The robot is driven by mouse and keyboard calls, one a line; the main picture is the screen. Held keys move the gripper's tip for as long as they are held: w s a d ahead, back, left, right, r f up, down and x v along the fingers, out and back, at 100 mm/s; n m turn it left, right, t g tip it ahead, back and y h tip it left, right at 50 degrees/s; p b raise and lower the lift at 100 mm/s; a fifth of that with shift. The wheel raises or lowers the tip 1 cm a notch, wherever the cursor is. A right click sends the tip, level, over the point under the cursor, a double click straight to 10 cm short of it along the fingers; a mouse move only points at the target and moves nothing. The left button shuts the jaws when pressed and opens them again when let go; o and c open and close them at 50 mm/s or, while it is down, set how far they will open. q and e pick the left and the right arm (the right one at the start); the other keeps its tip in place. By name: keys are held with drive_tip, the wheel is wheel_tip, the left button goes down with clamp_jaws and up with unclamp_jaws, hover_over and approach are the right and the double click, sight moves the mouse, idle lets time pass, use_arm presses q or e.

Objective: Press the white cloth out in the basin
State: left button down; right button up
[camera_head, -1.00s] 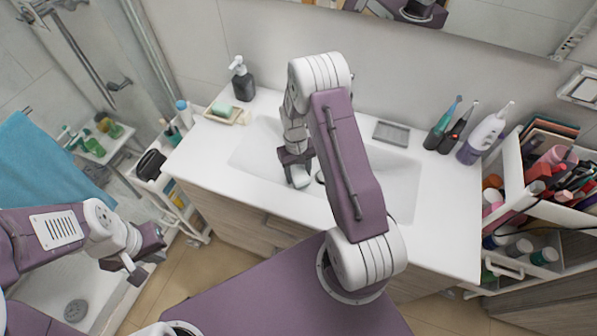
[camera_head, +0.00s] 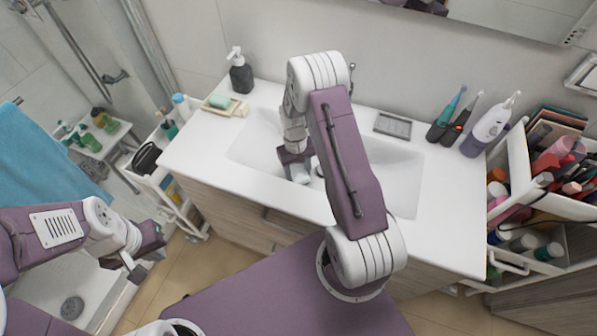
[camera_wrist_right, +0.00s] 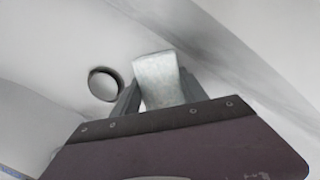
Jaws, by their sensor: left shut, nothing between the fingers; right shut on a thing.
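The basin (camera_head: 398,190) is a white sink set in the white countertop. My right gripper (camera_head: 299,170) is down inside its left half, with my right arm covering much of the middle. It is shut on the white cloth (camera_head: 301,177), a small pale piece at its fingertips. In the right wrist view the cloth (camera_wrist_right: 158,80) sticks out between the fingers, close to the basin's surface; I cannot tell whether it touches it. A round dark drain (camera_wrist_right: 104,84) lies just left of it. My left gripper (camera_head: 137,268) is shut and empty, away from the counter at lower left.
A soap dish (camera_head: 221,106) and dark pump bottle (camera_head: 241,76) stand at the back left of the counter. A grey ribbed tray (camera_head: 393,125) and toothbrushes (camera_head: 447,118) are at the back right. A crowded cosmetics cart (camera_head: 545,215) stands right of the counter.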

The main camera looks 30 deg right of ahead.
drive_tip(key=shift+f+b, duration=0.4)
drive_tip(key=shift+f, duration=0.25)
drive_tip(key=shift+r, duration=0.1)
idle(0.5)
drive_tip(key=shift+s+f, duration=0.2)
idle(0.7)
drive_tip(key=shift+p, duration=0.4)
idle(0.6)
drive_tip(key=shift+s+a, duration=0.1)
idle(0.8)
drive_tip(key=shift+p, duration=0.5)
idle(2.4)
drive_tip(key=shift+r, duration=0.1)
wheel_tip(320, 180, up, 15)
drive_tip(key=p, duration=1.2)
drive_tip(key=shift+w, duration=0.3)
